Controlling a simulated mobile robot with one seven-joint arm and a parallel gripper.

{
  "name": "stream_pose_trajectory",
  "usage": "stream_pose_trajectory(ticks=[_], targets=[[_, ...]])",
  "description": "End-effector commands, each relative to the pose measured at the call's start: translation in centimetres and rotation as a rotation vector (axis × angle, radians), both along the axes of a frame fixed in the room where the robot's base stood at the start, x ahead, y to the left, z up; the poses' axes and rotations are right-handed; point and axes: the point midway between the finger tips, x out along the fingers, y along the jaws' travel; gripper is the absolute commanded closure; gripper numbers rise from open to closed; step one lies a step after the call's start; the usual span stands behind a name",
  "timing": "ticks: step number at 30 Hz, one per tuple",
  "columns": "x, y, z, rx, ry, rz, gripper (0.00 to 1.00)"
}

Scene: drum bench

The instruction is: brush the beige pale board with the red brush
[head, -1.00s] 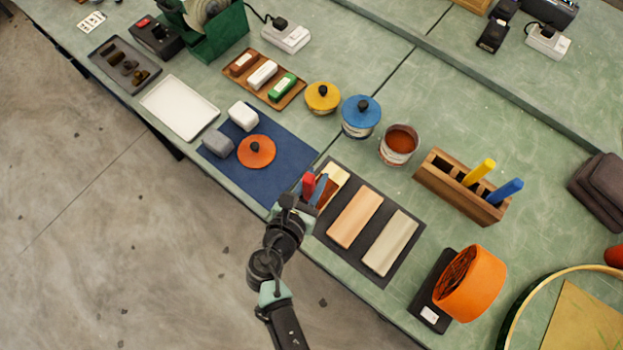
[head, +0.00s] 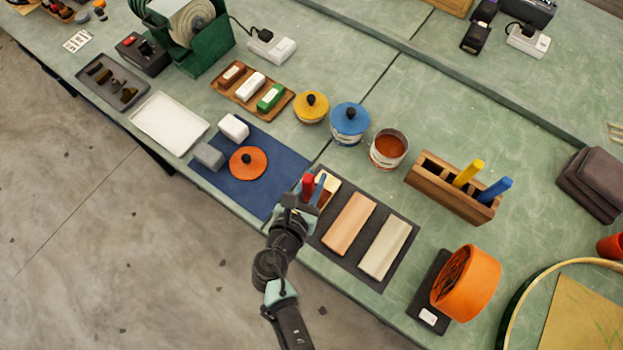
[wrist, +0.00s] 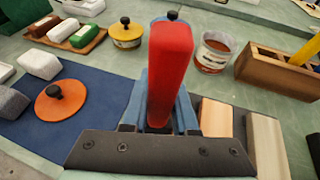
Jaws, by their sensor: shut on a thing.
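My gripper (head: 312,194) is shut on the red brush (head: 307,183), whose upright handle fills the middle of the wrist view (wrist: 170,70). The gripper is at the left end of a dark mat (head: 333,247) with three boards. It is over or beside the leftmost, cream board (head: 330,181), which shows a red-brown patch near the brush. The bristles are hidden, so contact cannot be told. The middle board is peach (head: 349,224). The right board is pale grey-beige (head: 385,248), and it also shows in the wrist view (wrist: 267,145).
An open can of red-brown paint (head: 389,149) stands behind the mat. A wooden holder (head: 450,190) with yellow and blue handles is to its right. An orange drum shell (head: 466,283) is right of the boards. A blue mat (head: 275,195) with an orange lid (head: 248,162) lies left.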

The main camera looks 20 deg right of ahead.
Motion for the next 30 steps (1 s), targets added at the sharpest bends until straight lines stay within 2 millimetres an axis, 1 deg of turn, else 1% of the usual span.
stream_pose_trajectory(ticks=[16,30], targets=[[1.3,-1.8,0.0,0.0,0.001,-0.001,0.98],[1.5,-2.0,0.0,0.001,0.001,0.0,0.98]])
